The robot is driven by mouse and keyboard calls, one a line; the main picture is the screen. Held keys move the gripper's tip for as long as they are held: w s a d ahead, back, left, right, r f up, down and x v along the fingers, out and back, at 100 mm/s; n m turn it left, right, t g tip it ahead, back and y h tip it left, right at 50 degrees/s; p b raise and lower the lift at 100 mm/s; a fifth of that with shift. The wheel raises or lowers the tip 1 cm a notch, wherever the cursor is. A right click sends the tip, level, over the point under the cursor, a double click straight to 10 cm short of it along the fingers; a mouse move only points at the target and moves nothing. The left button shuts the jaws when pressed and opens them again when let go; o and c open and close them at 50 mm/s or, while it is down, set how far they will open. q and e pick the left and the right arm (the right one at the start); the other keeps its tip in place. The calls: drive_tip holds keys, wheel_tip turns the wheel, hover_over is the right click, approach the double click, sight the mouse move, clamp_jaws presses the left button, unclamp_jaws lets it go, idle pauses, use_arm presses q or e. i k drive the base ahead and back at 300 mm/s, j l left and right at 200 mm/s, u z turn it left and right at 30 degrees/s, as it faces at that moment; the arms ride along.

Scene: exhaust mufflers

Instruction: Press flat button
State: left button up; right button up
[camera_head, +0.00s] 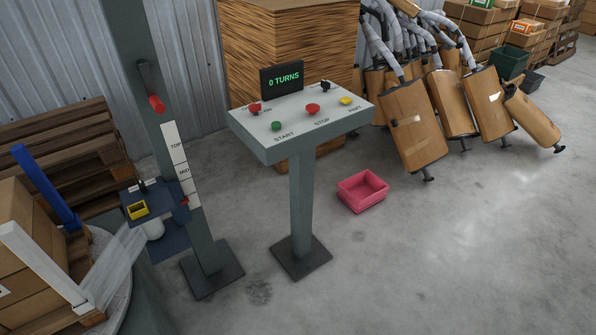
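A control panel (290,133) on a grey post stands in the middle of the head view, with its white top tilted toward me. A green button (276,126) sits above the label START, and a red button (313,109) sits above STOP. A yellow button (345,101) is at the right, by a label that seems to read PART. Another red control (254,107) is at the back left and a black knob (325,87) at the back right. Which button is flat is too small to tell. Neither of my grippers is in view.
A display (282,78) behind the panel reads 0 TURNS. A column (200,235) with TOP and MID labels and a red-tipped lever (156,103) stands left. A pink bin (362,191) lies on the floor. Mufflers (412,128) lean at the back right. The front-right floor is clear.

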sight(277, 125)
drive_tip(key=i+l+u, duration=0.1)
drive_tip(key=u, duration=0.25)
drive_tip(key=l+u, duration=0.2)
drive_tip(key=u, duration=0.15)
drive_tip(key=i+l+u, duration=0.1)
drive_tip(key=l, duration=0.4)
drive_tip(key=i+l+u, duration=0.15)
drive_tip(key=l, duration=0.4)
drive_tip(key=i+l+u, duration=0.1)
drive_tip(key=l, duration=0.45)
drive_tip(key=i+l+u, duration=0.15)
drive_tip(key=l, duration=1.2)
drive_tip(key=i, duration=0.05)
